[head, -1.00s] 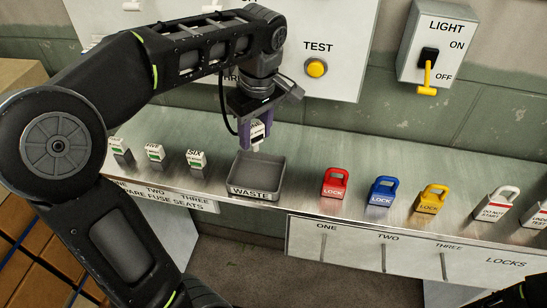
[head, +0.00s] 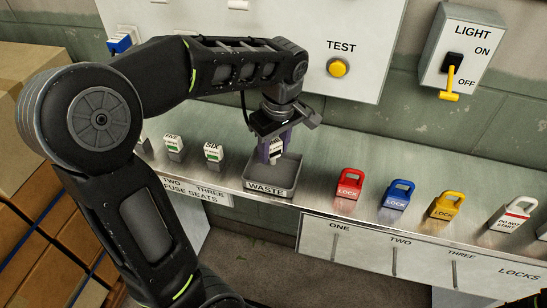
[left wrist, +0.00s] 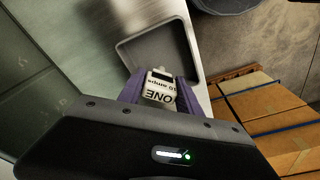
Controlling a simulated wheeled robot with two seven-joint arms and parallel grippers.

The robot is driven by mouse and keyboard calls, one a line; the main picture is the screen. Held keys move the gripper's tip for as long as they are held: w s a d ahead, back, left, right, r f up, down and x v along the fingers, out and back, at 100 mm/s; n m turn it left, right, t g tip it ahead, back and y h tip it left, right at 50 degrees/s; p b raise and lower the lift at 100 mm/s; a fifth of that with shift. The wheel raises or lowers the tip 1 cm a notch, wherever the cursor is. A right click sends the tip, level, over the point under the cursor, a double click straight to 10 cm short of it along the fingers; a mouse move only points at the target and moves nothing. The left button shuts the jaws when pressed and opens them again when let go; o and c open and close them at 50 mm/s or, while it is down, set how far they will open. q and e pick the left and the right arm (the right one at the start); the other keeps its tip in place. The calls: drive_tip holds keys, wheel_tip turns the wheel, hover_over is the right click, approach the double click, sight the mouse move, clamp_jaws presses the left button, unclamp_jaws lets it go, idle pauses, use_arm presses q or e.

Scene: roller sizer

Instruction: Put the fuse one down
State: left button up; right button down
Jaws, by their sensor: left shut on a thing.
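The fuse marked ONE (head: 276,152) is white with black lettering. It is between the purple fingers of my left gripper (head: 274,150), which is shut on it. In the left wrist view the fuse (left wrist: 158,90) shows its ONE label upside down between the fingers (left wrist: 160,92). The grey tray marked WASTE (head: 268,186) is on the steel shelf, and the gripper holds the fuse over or inside it. I cannot tell whether the fuse touches the tray floor. My right gripper is not in view.
Two white-and-green fuses, one (head: 174,147) and another marked SIX (head: 213,155), stand left of the tray. Red (head: 348,190), blue (head: 397,196) and yellow (head: 446,205) padlocks stand to the right. A wall panel with a yellow TEST button (head: 338,68) is behind.

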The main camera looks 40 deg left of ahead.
sight(274, 155)
use_arm(q)
drive_tip(key=shift+f, duration=0.1)
drive_tip(key=shift+f, duration=1.75)
drive_tip(key=shift+f, duration=0.2)
drive_tip(key=o, duration=1.3)
drive_tip(key=shift+o, duration=0.2)
wheel_tip(274, 155, up, 12)
drive_tip(key=d, duration=0.1)
drive_tip(key=shift+s+d+r+b, duration=0.15)
drive_tip(key=shift+s+d+b, duration=0.05)
drive_tip(key=shift+b, duration=0.1)
